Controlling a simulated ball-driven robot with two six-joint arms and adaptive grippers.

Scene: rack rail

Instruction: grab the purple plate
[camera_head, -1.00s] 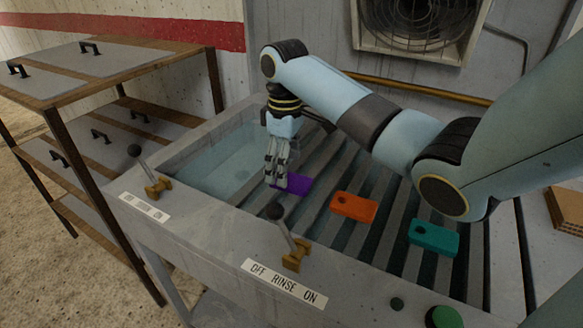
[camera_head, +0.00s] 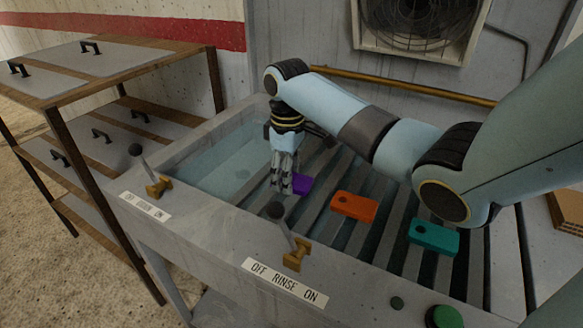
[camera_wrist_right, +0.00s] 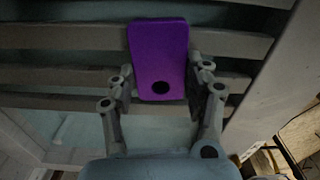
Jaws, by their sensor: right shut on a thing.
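The purple plate (camera_head: 302,184) lies at the left end of the slatted rack, partly hidden behind my right gripper in the head view. In the right wrist view the purple plate (camera_wrist_right: 158,55) is a rounded rectangle with a dark hole near its close end. My right gripper (camera_head: 284,188) points down at the plate. In the wrist view its fingers (camera_wrist_right: 160,88) stand on both sides of the plate's holed end, shut on it. Whether the plate is clear of the slats cannot be told. My left gripper is not in view.
An orange plate (camera_head: 354,207) and a teal plate (camera_head: 434,237) lie on the slats to the right. A water basin (camera_head: 215,165) is at the left. Levers with dark knobs (camera_head: 275,210) (camera_head: 135,150) stand on the front edge. A shelf unit (camera_head: 110,62) stands further left.

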